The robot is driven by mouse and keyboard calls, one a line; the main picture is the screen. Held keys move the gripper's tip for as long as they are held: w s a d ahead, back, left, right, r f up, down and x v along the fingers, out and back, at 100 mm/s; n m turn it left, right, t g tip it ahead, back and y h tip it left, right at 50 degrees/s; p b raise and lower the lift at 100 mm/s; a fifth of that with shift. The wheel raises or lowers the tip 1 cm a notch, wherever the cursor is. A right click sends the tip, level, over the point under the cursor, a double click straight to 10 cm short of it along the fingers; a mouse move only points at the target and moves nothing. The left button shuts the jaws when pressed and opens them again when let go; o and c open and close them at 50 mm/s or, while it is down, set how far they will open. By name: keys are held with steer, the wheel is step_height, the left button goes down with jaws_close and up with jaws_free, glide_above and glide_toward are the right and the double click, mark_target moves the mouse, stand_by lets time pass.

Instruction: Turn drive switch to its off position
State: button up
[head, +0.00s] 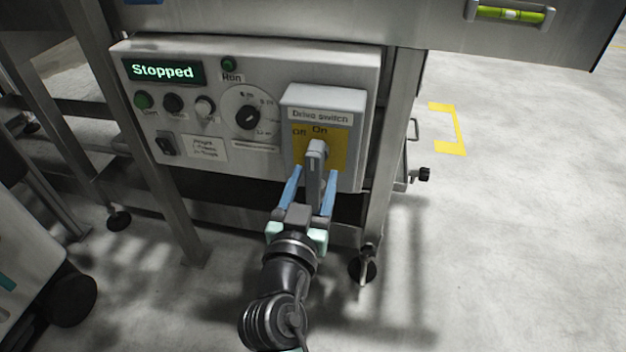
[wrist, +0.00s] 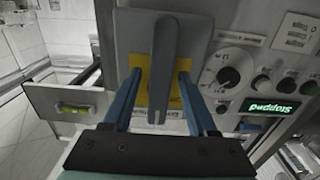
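The drive switch is a grey box (head: 325,98) labelled "Drive switch" at the right end of the control panel. Its yellow plate (head: 335,138) reads "Off" at the left and "On" at the top middle. The grey handle (head: 316,152) stands nearly upright, its upper end just under "On". In the wrist view, which is turned over, the handle (wrist: 166,60) is a long grey bar. My gripper (head: 312,178) is open, with its blue fingers on either side of the handle. In the wrist view, yellow shows between the handle and both fingers of my gripper (wrist: 160,74).
The control panel (head: 230,150) has a display (head: 163,71) reading "Stopped", several buttons and a round dial (head: 248,111) left of the switch. A metal leg (head: 380,190) stands right of the switch. Open floor (head: 500,220) lies at the right.

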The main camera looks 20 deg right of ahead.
jaws_close()
stand_by(1.2)
